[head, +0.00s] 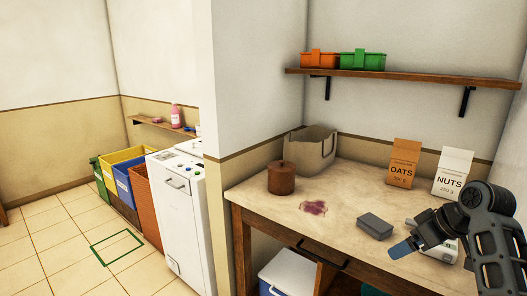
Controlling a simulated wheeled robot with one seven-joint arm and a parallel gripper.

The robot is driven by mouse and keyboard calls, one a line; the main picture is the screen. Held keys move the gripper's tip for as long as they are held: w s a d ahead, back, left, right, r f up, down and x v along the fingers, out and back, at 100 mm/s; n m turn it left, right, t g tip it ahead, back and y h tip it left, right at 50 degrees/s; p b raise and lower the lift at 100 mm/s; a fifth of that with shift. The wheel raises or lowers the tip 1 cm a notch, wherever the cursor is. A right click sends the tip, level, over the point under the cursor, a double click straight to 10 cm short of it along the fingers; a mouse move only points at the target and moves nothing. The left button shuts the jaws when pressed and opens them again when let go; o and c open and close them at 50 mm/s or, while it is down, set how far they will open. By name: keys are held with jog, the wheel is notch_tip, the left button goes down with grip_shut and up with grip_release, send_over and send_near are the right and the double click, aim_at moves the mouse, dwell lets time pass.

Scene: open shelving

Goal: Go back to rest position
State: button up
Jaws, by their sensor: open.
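My gripper (410,245) is at the lower right, at the end of my dark arm, over the right part of the wooden table (255,195). It points left and down. A flat blue piece shows at its tip; I cannot tell whether it is a finger or something else. The jaws are open, and I see nothing clearly held between them. A dark grey block (375,226) lies on the table just left of the gripper, apart from it in the picture.
A purple stain (313,207), brown pot (282,178), beige bin (312,152), oats box (403,163) and nuts box (453,172) are on the table. A white device (447,253) is partly behind my arm. A shelf (400,75) hangs above. Floor at left (40,245) is clear.

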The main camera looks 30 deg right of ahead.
jog(key=w+a+f+m+t, duration=0.1)
jog(key=a+f, duration=0.3)
jog(key=a, duration=0.4)
jog(key=w+a+f+t, duration=0.15)
jog(key=a+f, duration=0.25)
jog(key=a, duration=0.4)
jog(key=s+a+f+m+t+h, duration=0.1)
jog(key=s+a+f, duration=0.15)
jog(key=a, duration=0.35)
jog(key=s+a+f+m+t, duration=0.1)
jog(key=s+a, duration=0.3)
jog(key=a, duration=0.2)
jog(key=s+a+r+t+h, duration=0.1)
jog(key=s+a, duration=0.2)
jog(key=s, duration=0.4)
jog(key=s+a+r, duration=0.2)
jog(key=s+a, duration=0.2)
jog(key=s, duration=0.2)
jog(key=s+r+n+t+y, duration=0.2)
jog(key=s+r+n+t, duration=0.1)
jog(key=s+r, duration=0.7)
jog(key=shift+s+a+r+n, duration=0.3)
jog(key=shift+s+a, duration=0.1)
jog(key=shift+s, duration=0.35)
